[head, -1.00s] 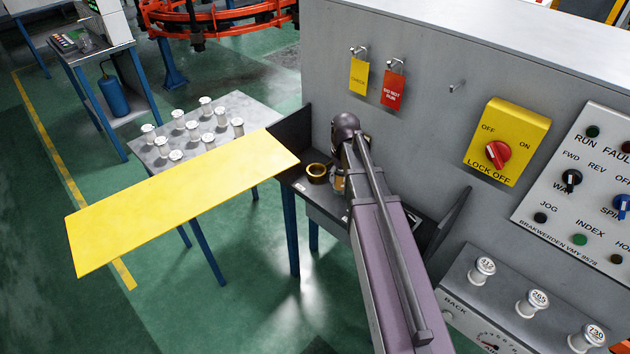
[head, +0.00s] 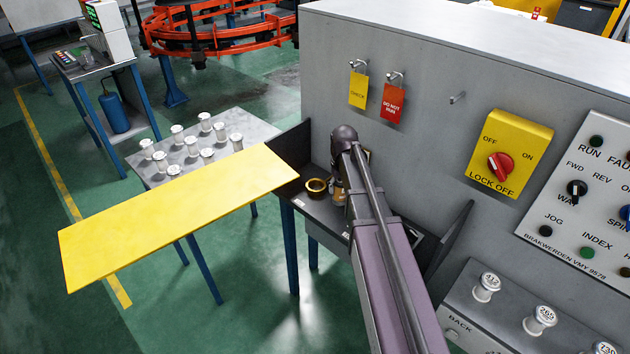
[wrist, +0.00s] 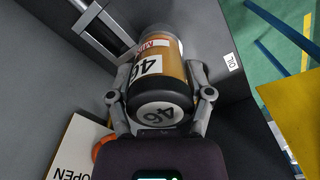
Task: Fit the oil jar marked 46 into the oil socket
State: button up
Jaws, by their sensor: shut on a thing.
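The oil jar (wrist: 172,75), amber with a dark cap marked 46, fills the middle of the wrist view. My gripper (wrist: 160,72) is shut on it, one finger on each side. In the head view a small amber part of the jar (head: 339,198) shows below my gripper (head: 340,187), over the dark shelf; my arm hides much of it. A brass ring-shaped cup (head: 316,186), perhaps the oil socket, stands on the shelf just left of the jar. I cannot tell whether the jar touches the shelf.
A yellow panel (head: 170,220) reaches out left of the shelf (head: 318,210). A grey machine wall (head: 430,120) with tags and a lock-off switch (head: 508,153) stands behind. White-capped jars stand on a table (head: 255,125) at left and a rack (head: 465,300) at right.

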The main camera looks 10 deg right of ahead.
jog(key=w+a, duration=0.1)
jog(key=w, duration=0.2)
jog(key=w+a, duration=0.2)
jog(key=w, duration=0.1)
jog(key=w+a+f+b, duration=0.1)
jog(key=w+a, duration=0.1)
jog(key=w, duration=0.2)
jog(key=shift+w+a+f, duration=0.1)
jog(key=shift+w+a, duration=0.15)
jog(key=shift+w, duration=0.3)
notch_tip(320, 180, down, 4)
jog(key=b, duration=0.3)
jog(key=shift+r+b, duration=0.2)
jog(key=shift+b, duration=0.1)
jog(key=o, duration=1.2)
jog(key=shift+r, duration=0.3)
